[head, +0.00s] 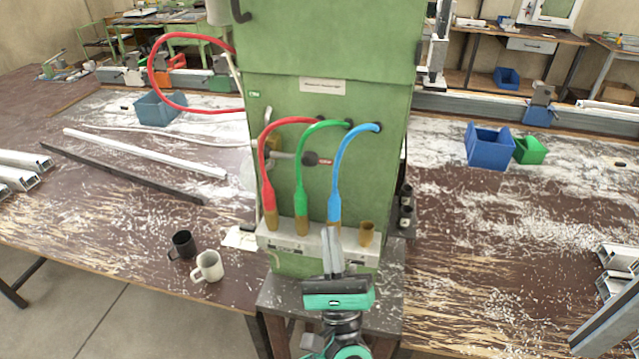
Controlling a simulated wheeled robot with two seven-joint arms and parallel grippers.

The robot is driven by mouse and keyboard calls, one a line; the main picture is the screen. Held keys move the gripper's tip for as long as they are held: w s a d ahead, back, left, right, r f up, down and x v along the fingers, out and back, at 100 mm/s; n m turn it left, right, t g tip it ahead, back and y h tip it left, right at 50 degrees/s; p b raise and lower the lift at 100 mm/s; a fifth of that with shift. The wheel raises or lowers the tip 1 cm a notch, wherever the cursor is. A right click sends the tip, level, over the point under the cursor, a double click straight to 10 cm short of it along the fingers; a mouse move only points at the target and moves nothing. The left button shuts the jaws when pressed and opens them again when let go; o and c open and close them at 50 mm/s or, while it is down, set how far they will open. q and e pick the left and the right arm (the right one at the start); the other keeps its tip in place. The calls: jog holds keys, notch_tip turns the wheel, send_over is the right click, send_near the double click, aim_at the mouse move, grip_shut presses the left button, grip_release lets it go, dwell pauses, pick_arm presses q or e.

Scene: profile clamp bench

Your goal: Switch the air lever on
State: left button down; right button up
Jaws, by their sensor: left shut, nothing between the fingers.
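The air lever (288,155) is a short grey bar on the front of the green machine cabinet (375,180). My left gripper (331,232) is shut and empty, pointing up in front of the grey manifold block, below the blue hose's brass end and below the lever. My right gripper is not in view.
The grey manifold block (290,243) carries brass fittings, one without a hose (366,233). A white mug (208,266) and a black mug (183,245) stand on the bench at left. Blue (489,146) and green (530,150) bins stand at right. Metal profiles lie at both sides.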

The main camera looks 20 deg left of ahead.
aim_at(288, 156)
pick_arm(q)
jog(key=shift+a+n+y, duration=0.1)
jog(key=shift+n+y, duration=0.3)
jog(key=shift+n, duration=0.1)
jog(key=p+x, duration=0.6)
jog(key=x, duration=0.4)
jog(key=shift+f, duration=0.2)
jog(key=shift+w, duration=0.1)
